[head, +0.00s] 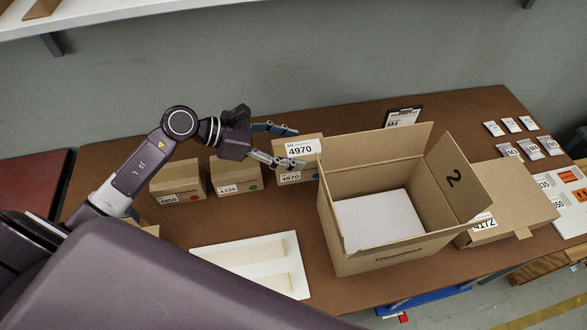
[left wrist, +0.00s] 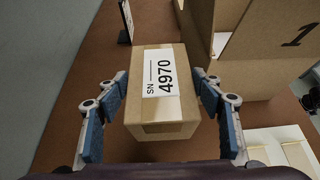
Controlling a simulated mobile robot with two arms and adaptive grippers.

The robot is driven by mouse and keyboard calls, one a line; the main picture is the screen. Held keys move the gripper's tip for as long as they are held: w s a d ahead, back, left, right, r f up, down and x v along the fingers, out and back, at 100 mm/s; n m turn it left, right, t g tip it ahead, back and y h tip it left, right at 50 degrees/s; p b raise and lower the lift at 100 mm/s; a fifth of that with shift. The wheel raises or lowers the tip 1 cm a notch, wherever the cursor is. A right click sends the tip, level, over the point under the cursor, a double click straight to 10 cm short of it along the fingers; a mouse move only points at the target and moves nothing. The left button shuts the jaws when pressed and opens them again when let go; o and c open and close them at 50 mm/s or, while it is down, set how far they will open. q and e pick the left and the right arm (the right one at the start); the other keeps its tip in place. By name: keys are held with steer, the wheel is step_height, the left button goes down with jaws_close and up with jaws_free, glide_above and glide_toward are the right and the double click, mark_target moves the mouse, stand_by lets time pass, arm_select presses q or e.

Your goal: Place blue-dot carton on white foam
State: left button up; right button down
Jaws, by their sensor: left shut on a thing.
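The carton labelled 4970 (head: 312,174) stands at the right end of a row of cartons, beside the big open box. Its top label also shows in the left wrist view (left wrist: 160,108). I cannot tell whether the carton is off the bench. A flat white piece (head: 385,220), likely the white foam, lies inside the big open box (head: 395,254). My right gripper is not in view.
Carton 4850 (head: 178,180) has an orange-red dot and carton 4335 (head: 236,175) a green dot. A white board with pale strips (head: 292,241) lies at the front. A closed carton (head: 515,195) stands right of the open box, whose raised flaps (head: 458,177) stick up.

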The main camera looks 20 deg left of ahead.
mark_target(293, 175)
arm_select(q)
steer(key=shift+s+d+r+p, duration=0.1)
steer(key=shift+s+d+p, duration=0.15)
steer(key=shift+s+d, duration=0.25)
steer(key=shift+s+d+r+p, duration=0.1)
steer(key=shift+s+d+p, duration=0.15)
steer(key=shift+s, duration=0.3)
steer(key=shift+s+f, duration=0.1)
steer(key=shift+f, duration=0.2)
step_height(293, 175, down, 6)
steer(key=shift+r+p, duration=0.1)
steer(key=shift+p, duration=0.5)
steer(key=shift+s+d+f+p, duration=0.1)
steer(key=shift+d+f+p, duration=0.05)
steer(key=shift+f+p, duration=0.15)
steer(key=shift+f, duration=0.1)
steer(key=shift+f, duration=0.1)
